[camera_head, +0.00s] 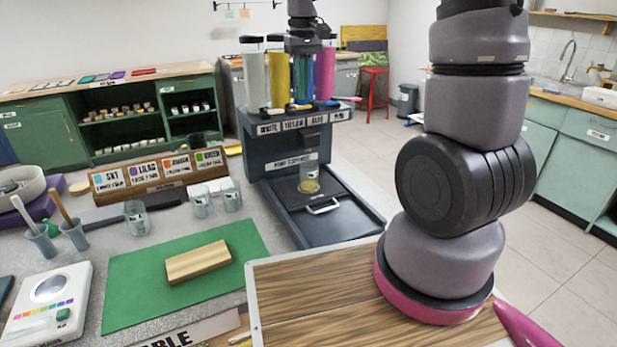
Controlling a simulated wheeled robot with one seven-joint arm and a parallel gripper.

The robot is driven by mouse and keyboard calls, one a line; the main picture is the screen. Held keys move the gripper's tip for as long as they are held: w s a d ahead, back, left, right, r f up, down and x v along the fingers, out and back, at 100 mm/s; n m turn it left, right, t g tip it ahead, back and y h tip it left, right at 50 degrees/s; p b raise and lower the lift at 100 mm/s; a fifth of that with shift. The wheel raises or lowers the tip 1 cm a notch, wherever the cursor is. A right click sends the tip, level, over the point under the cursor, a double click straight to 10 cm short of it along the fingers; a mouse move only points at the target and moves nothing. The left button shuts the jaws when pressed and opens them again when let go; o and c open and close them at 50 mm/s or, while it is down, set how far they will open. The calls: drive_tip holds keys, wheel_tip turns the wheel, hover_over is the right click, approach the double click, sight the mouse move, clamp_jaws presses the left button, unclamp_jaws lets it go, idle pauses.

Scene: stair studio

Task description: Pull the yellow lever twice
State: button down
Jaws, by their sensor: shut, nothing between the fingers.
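The paint dispenser (265,150) stands at the middle back with white, yellow, blue and pink upright cylinders. The yellow cylinder (277,75) is second from the left. The yellow lever (278,111) is a small handle below it, above the label row. My gripper (302,72) points down in front of the blue cylinder (323,75), just right of the yellow one. It is shut and empty. Its fingertips are small and dark, so I cannot tell whether they touch a lever. A clear cup (309,178) stands under the dispenser with some yellow at its bottom.
A wooden rack (145,185) and clear cups (200,200) stand left of the dispenser. A wooden block (198,262) lies on a green mat (125,290). A scale-like white device (48,303) is at the front left. My arm covers the right of the view.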

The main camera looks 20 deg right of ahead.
drive_tip(key=shift+f, duration=3.05)
drive_tip(key=shift+r, duration=0.1)
drive_tip(key=shift+r, duration=3)
drive_tip(key=shift+r, duration=3)
drive_tip(key=s+d+r+m+t+y, duration=0.1)
drive_tip(key=s+d+r+m+t, duration=0.2)
drive_tip(key=s, duration=0.6)
drive_tip(key=s+d+r+m+t+y, duration=0.1)
drive_tip(key=s+d+r+m+t, duration=0.1)
drive_tip(key=s, duration=0.8)
wheel_tip(320, 180, up, 2)
drive_tip(key=shift+d+m+t, duration=0.4)
drive_tip(key=shift+m+t, duration=0.3)
drive_tip(key=shift+t, duration=0.4)
